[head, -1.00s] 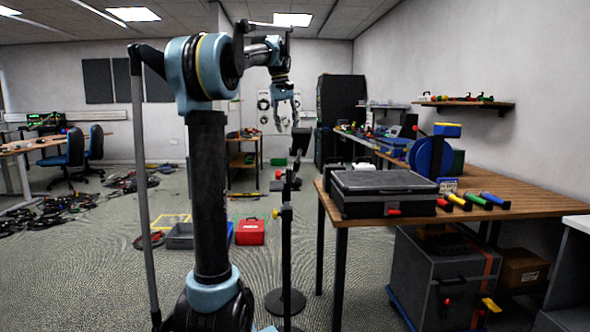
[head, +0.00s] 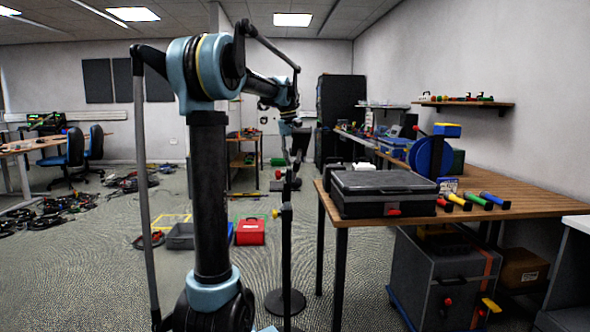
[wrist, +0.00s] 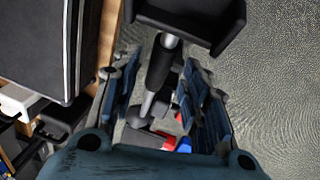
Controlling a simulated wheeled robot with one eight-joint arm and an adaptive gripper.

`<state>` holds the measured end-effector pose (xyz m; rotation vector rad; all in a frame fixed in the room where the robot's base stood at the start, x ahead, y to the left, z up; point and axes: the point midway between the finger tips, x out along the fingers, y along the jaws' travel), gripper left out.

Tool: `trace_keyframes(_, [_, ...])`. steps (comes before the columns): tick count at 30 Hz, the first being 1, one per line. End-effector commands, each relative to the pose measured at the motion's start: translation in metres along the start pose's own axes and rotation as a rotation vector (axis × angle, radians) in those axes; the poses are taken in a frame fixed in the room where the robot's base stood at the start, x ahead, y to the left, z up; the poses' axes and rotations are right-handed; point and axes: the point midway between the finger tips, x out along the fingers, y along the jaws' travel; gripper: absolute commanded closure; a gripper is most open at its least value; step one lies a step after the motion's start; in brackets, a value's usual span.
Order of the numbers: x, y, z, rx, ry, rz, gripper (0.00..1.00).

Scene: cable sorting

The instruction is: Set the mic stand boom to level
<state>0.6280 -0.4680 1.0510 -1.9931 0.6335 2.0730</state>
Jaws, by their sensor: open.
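The mic stand (head: 286,250) stands upright in the head view, a thin black pole on a round black base (head: 285,302). Its boom, a dark piece (head: 297,160) at the top of the pole, looks steeply tilted; my gripper partly hides it. In the wrist view a black and grey rod (wrist: 158,68) runs from a black block at the top to another dark block lower down. My gripper (wrist: 162,108) is open, one finger on each side of the rod in this view; contact cannot be told. In the head view my gripper (head: 291,128) is at the boom's upper part.
A wooden workbench (head: 520,199) with a black case (head: 385,190) stands close to the right of the stand. A red box (head: 250,232) and a grey bin (head: 181,236) are on the floor to the left.

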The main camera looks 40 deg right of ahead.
Motion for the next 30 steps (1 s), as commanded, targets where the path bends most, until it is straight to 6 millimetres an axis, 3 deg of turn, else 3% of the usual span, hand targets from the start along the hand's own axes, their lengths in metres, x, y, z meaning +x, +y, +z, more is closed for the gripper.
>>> trace_keyframes(9, [0.036, 0.0, 0.0, 0.001, 0.0, 0.0, 0.59])
trace_keyframes(20, [0.041, 0.0, 0.0, 0.0, 0.0, 0.0, 0.59])
trace_keyframes(26, [0.041, 0.0, 0.0, 0.0, 0.0, 0.0, 1.0])
trace_keyframes(30, [0.04, 0.0, 0.0, 0.0, 0.0, 0.0, 1.0])
